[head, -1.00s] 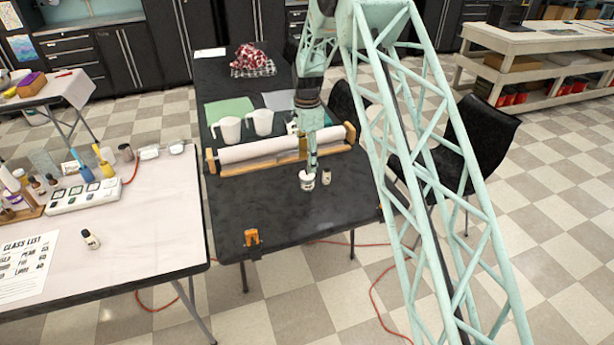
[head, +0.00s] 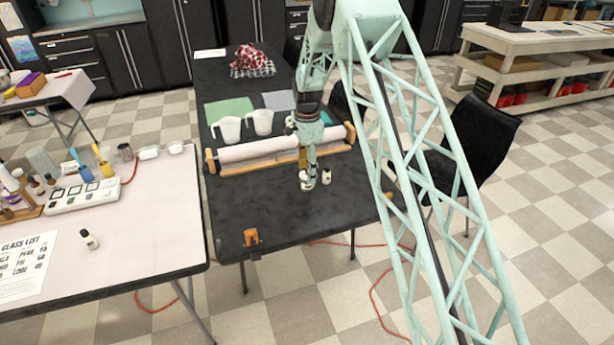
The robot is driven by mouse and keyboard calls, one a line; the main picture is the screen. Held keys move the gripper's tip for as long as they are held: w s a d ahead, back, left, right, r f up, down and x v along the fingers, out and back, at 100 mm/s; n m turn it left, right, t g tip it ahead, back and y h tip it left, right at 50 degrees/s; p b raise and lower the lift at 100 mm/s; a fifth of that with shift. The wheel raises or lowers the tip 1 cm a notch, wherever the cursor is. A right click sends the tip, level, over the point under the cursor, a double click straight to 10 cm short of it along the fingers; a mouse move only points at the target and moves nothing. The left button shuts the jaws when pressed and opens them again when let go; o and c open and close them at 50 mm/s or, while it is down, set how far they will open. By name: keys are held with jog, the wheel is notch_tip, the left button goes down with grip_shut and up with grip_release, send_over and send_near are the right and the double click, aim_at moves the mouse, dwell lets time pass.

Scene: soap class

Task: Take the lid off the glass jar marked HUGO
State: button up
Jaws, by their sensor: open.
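Two small pale jars stand on the black table. The left jar (head: 307,185) is directly beneath my gripper and partly hidden by it. The right jar (head: 326,177) stands just beside it. They are too small for me to read a HUGO label or to tell the lids apart. My gripper (head: 309,181) points down at the left jar's top, with its fingers open at or around it. I cannot tell whether the fingers touch the jar.
A white paper roll on a wooden holder (head: 220,171) lies just behind the jars. Two white pitchers (head: 229,129) stand farther back. An orange clamp (head: 251,237) grips the table's front edge. The black table (head: 285,215) is clear in front of the jars.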

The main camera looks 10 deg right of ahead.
jog(key=shift+c, duration=0.4)
jog(key=c, duration=0.7)
jog(key=shift+r, duration=0.1)
jog(key=shift+r+p, duration=0.3)
jog(key=shift+r, duration=1.25)
jog(key=shift+s+r, duration=0.15)
jog(key=s+a+r, duration=0.1)
jog(key=s, duration=1.4)
jog(key=shift+s+r+p, duration=0.25)
jog(key=shift+s+p, duration=0.05)
jog(key=shift+p, duration=0.1)
